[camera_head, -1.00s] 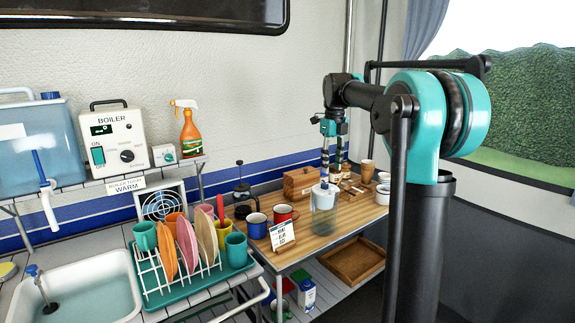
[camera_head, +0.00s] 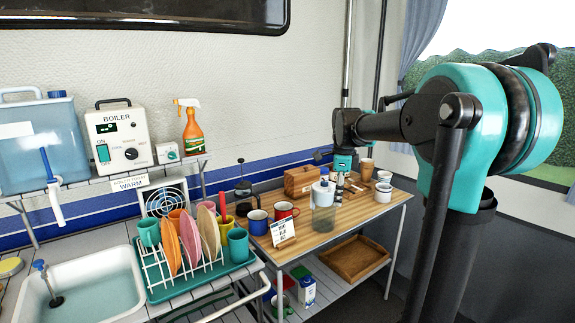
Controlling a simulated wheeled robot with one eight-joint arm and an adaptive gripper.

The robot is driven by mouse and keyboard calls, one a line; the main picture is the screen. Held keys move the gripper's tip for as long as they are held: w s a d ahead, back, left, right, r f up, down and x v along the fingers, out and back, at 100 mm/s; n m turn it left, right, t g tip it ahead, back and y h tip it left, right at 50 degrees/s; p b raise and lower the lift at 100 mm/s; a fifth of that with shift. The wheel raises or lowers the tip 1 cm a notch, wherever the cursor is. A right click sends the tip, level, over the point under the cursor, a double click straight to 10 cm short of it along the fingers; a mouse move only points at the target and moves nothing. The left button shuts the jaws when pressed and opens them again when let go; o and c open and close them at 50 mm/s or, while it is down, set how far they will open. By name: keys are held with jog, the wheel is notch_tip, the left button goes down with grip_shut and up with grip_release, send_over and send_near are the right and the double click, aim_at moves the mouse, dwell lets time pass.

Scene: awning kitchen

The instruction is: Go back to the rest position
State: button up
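My arm (camera_head: 400,125) reaches from the right side of the view toward the wooden table. My gripper (camera_head: 341,180) hangs from its end, pointing down over the back part of the table, near the wooden box and the small jars. It is small in the view and partly merges with the things behind it. I cannot tell whether its fingers are open or shut, and I see nothing clearly held in it.
The wooden table (camera_head: 352,212) bears a wooden box (camera_head: 299,181), a glass jar with a white top (camera_head: 323,210), mugs, cups and a small sign (camera_head: 283,233). A dish rack (camera_head: 192,283) and sink (camera_head: 95,290) are at left. A wooden tray (camera_head: 352,258) lies on the lower shelf.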

jog(key=s+d+f+n+t, duration=0.2)
jog(key=s+f+n+t, duration=0.1)
jog(key=s+f+n, duration=1.7)
jog(key=s+f, duration=0.1)
jog(key=s, duration=0.3)
jog(key=shift+d+f+n, duration=0.25)
jog(key=shift+n, duration=0.15)
jog(key=shift+s, duration=0.1)
